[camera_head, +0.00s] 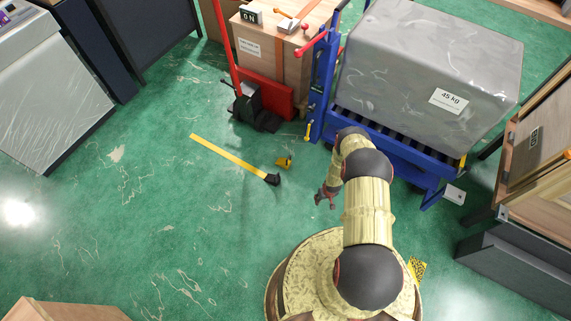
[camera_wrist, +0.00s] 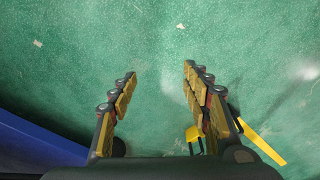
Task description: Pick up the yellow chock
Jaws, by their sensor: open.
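The yellow chock (camera_head: 285,162) is a small yellow block with a dark part, on the green floor in the head view, left of the blue stand. My gripper (camera_head: 325,196) hangs to its right and nearer to me, apart from it. In the wrist view my gripper (camera_wrist: 160,72) is open, with only bare floor between its fingertips. A small yellow piece, seemingly the chock (camera_wrist: 194,134), shows low in that view beside the right finger, partly hidden by the gripper.
A yellow strip (camera_head: 228,154) with a black piece (camera_head: 272,179) at its end lies left of the chock. A red pallet truck (camera_head: 265,95) stands behind. The blue roller stand (camera_head: 395,153) bears a grey wrapped load (camera_head: 425,65). Floor at left is clear.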

